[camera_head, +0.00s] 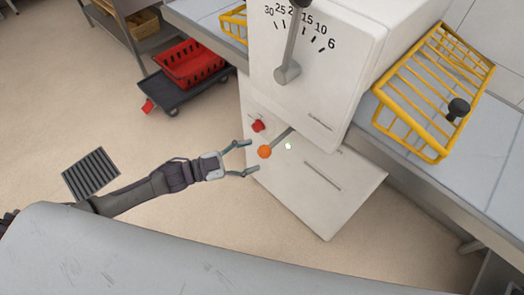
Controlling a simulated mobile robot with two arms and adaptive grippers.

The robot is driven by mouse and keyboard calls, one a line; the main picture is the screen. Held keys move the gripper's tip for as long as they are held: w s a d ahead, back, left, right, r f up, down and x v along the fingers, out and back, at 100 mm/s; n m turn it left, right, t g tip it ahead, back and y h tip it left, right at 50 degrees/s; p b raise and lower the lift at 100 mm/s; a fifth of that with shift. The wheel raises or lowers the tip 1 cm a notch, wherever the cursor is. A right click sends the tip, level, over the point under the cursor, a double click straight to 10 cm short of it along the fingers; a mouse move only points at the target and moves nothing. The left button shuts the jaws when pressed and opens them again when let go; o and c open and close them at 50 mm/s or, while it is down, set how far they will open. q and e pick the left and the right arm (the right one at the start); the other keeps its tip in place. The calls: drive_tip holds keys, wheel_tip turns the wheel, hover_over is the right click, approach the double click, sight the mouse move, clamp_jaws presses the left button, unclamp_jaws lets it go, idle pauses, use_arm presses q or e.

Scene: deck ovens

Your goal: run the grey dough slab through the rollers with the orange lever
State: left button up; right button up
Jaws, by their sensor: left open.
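The white dough roller machine (352,28) stands at the upper middle, with a number dial and a grey lever (289,62) on its front. The orange lever (265,152) shows as an orange ball on a grey rod low on the machine's front. My left gripper (254,158) comes in from the left. It is open and empty, its fingertips just left of the orange ball, one above and one below it. I cannot tell if they touch it. A grey dough slab is not visible. My right gripper is not in view.
A red knob (258,126) sits just above the orange ball. Yellow wire guards (412,140) stand over the belt tables (497,150). A dark trolley (182,95) with a red crate (168,65) is at the upper left. A floor grate (90,174) lies at left; the surrounding floor is clear.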

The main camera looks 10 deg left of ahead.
use_arm(q)
drive_tip(key=v, duration=0.7)
idle(0.3)
